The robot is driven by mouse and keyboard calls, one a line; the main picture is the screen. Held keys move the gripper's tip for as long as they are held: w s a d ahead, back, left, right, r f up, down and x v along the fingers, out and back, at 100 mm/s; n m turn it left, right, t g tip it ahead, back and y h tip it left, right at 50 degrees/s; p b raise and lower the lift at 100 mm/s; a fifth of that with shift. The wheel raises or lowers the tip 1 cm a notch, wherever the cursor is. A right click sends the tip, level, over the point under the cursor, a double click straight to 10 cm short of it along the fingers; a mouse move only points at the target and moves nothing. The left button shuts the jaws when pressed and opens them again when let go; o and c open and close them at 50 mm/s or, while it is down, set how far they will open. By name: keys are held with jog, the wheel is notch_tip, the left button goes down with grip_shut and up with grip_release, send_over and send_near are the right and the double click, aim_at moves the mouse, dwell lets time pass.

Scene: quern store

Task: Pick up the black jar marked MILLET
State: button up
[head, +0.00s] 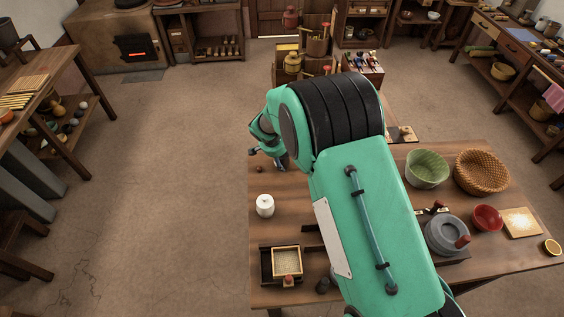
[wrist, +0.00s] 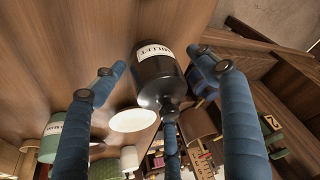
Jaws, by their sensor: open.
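The black jar (wrist: 158,75) stands in the middle of the wrist view, with a pale label reading MILLET and its dark knob toward the camera. My gripper (wrist: 158,72) is open, its blue fingers spread to the left and right of the jar in the picture. I see no clear contact between the fingers and the jar, and cannot tell how deep the jar sits between them. In the head view my gripper (head: 270,157) shows partly at the table's far left edge. My arm hides much of the table there, and I cannot make out the black jar.
A wooden table (head: 285,238) holds a white lidded jar (head: 265,206), a sieve box (head: 287,262), a green bowl (head: 428,168), a woven basket (head: 482,172) and a grey quern (head: 446,236). A green labelled jar (wrist: 52,138) and a white round thing (wrist: 132,121) are near the black jar.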

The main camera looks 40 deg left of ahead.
dwell(0.4)
jog(key=c, duration=1.5)
jog(key=shift+r, duration=0.2)
jog(key=shift+r+p, duration=0.35)
jog(key=shift+r, duration=1.45)
jog(key=s+d, duration=0.3)
jog(key=d, duration=0.1)
jog(key=s+d, duration=0.3)
jog(key=d, duration=0.1)
jog(key=s+d+r, duration=0.1)
jog(key=s+d, duration=0.3)
jog(key=shift+d+r+p, duration=0.1)
jog(key=shift+d+p, duration=0.1)
jog(key=shift+p, duration=0.2)
